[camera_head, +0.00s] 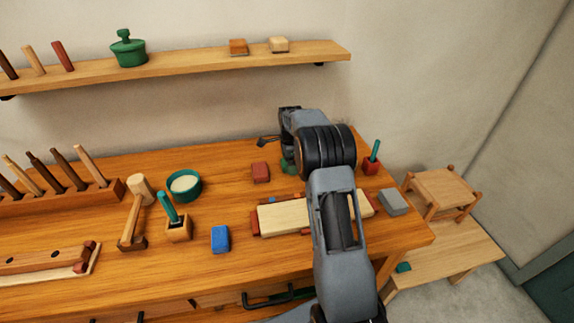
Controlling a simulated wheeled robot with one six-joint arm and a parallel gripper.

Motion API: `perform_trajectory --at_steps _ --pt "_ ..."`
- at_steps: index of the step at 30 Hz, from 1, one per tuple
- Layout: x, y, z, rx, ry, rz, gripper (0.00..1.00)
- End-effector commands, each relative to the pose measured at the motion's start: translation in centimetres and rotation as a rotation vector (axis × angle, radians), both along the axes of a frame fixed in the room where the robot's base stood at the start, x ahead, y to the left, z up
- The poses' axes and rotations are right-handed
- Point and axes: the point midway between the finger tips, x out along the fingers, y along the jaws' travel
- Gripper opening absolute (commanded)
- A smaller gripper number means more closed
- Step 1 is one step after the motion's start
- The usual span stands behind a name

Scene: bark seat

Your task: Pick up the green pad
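A rounded green thing (287,166) sits on the workbench just below my gripper, partly hidden by my arm; I cannot tell if it is the green pad. A small dark green block (403,267) lies on the low bench at the lower right, apart from my gripper. My gripper (268,142) is over the back of the workbench, its dark fingertip pointing left. My arm hides most of it, so its opening and anything in it cannot be made out.
The workbench (75,232) holds a red block (260,172), a blue block (220,239), a grey block (393,202), a mallet (133,212), a teal bowl (184,186) and a pale board (284,217). A small stool (440,188) stands on the low bench (470,247). A shelf (190,68) runs above.

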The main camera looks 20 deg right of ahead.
Motion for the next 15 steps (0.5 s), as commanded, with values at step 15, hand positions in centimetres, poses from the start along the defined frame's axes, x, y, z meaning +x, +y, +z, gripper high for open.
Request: perform_trajectory --at_steps 15 --pt "0.00 0.01 -0.74 0.000 -0.001 0.000 0.79"
